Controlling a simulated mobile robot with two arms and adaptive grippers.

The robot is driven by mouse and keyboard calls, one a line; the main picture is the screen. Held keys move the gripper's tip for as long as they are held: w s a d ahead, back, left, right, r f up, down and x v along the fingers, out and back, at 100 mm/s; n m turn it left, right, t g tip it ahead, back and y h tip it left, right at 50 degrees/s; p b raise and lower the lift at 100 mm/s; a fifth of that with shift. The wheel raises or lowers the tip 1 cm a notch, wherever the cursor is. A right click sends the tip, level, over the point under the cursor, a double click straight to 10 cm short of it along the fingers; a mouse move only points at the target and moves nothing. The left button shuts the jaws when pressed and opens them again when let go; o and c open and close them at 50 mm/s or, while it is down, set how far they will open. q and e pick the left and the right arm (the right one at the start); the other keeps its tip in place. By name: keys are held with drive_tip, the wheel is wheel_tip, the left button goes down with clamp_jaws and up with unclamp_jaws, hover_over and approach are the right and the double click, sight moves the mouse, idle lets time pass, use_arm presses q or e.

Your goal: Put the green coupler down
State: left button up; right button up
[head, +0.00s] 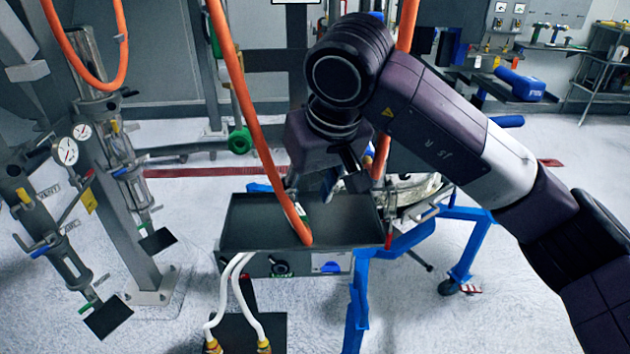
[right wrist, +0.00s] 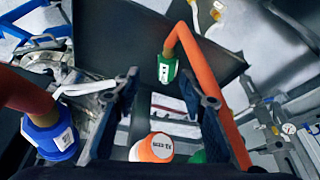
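The green coupler (right wrist: 166,68), with a white label, is on the bent end of an orange hose (right wrist: 207,80) in the right wrist view. It appears over or on the dark tray (right wrist: 130,35); contact is not clear. My right gripper (right wrist: 158,82) has its fingers spread wide. The coupler shows between the fingertips with gaps on both sides. In the head view my right gripper (head: 330,185) points down at the back of the tray (head: 250,238), and the coupler is mostly hidden behind the hose. My left gripper is not in view.
A blue coupler (right wrist: 50,138) and an orange-and-white coupler (right wrist: 155,148) hang near my right gripper. Orange hoses hang around the arm. A blue frame (head: 415,238) stands right of the tray. Metal columns with gauges (head: 65,151) stand at left.

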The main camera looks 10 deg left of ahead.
drive_tip(key=b+v, duration=0.1)
drive_tip(key=v, duration=0.5)
drive_tip(key=shift+r+b, duration=0.35)
drive_tip(key=shift+s+d, duration=0.15)
